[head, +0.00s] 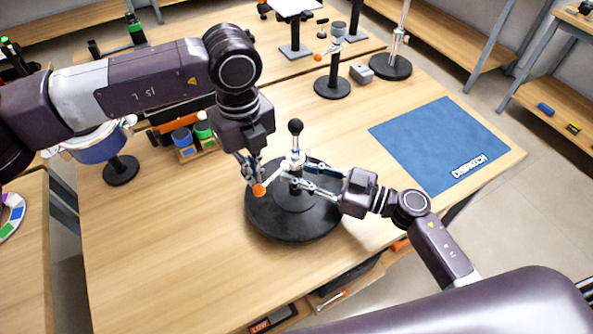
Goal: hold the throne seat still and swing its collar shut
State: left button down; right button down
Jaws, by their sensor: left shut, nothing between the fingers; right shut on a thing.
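The throne seat (262,222) appears as a wide round black base on the table with a short metal post and a black ball (296,126) on top. An orange knob (259,190) sits left of the post, apparently on the collar's arm; the collar itself is mostly hidden by the fingers. My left gripper (253,178) points down over the base's left side, shut and empty, its fingertips close to the orange knob. I cannot tell whether they touch it. My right gripper (294,180) reaches in from the right, shut on the throne seat around its post.
A blue mat (440,146) marked DISPATCH lies at the right. A black stand (332,86) with an orange knob, a grey block (361,73) and another round-based stand (390,67) stand behind. The table's front left is clear.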

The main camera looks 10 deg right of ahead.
pick_arm(q)
jog(key=shift+s+d, duration=0.8)
jog(key=shift+d, duration=0.15)
pick_arm(e)
jog(key=shift+s+f, duration=0.2)
jog(key=shift+f, duration=0.35)
pick_arm(q)
jog(key=shift+w+a, duration=0.3)
jog(key=shift+w, duration=0.3)
jog(key=c, duration=2.2)
grip_release()
jog(key=shift+c, duration=0.2)
notch_tip(320, 180, up, 12)
pick_arm(e)
jog(key=c, duration=1.6)
grip_release()
jog(key=shift+w+r, duration=0.2)
jog(key=shift+r, duration=0.15)
